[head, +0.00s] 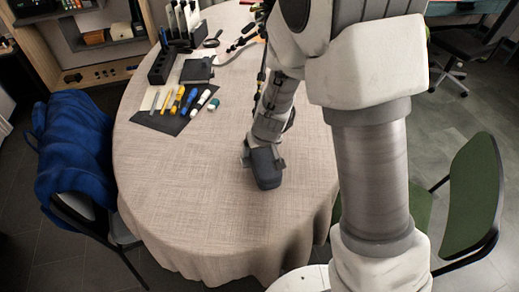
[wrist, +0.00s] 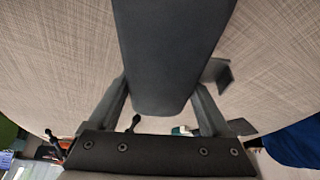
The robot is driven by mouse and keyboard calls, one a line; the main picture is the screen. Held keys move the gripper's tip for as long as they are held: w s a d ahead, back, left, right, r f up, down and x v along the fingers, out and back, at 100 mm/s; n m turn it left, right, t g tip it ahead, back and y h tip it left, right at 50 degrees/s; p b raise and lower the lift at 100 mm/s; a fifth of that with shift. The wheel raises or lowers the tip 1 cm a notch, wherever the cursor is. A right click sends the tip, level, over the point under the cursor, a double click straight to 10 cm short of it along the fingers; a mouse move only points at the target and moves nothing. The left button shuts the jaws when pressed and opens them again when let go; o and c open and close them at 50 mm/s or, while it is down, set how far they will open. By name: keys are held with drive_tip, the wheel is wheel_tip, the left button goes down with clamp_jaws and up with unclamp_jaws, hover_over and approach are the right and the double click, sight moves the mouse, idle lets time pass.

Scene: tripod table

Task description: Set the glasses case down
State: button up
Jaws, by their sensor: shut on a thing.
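The glasses case (head: 267,171) is a dark grey, rounded oblong. My gripper (head: 264,154) is shut on it, above the near middle of the cloth-covered table (head: 180,205). In the wrist view the case (wrist: 170,50) fills the upper middle, between the two fingers of my gripper (wrist: 162,92). Its far end runs out of the top of that view. I cannot tell whether its underside touches the cloth.
A dark mat (head: 168,121) with several pens and markers lies at the table's left, by a dark organiser (head: 161,65). A blue garment (head: 72,150) hangs on a chair at left. A green chair (head: 470,195) stands at right. The cloth left of the case is clear.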

drive_tip(key=shift+f+b, duration=0.55)
drive_tip(key=shift+f, duration=0.1)
idle(0.3)
drive_tip(key=o, duration=1.6)
drive_tip(key=shift+c, duration=0.2)
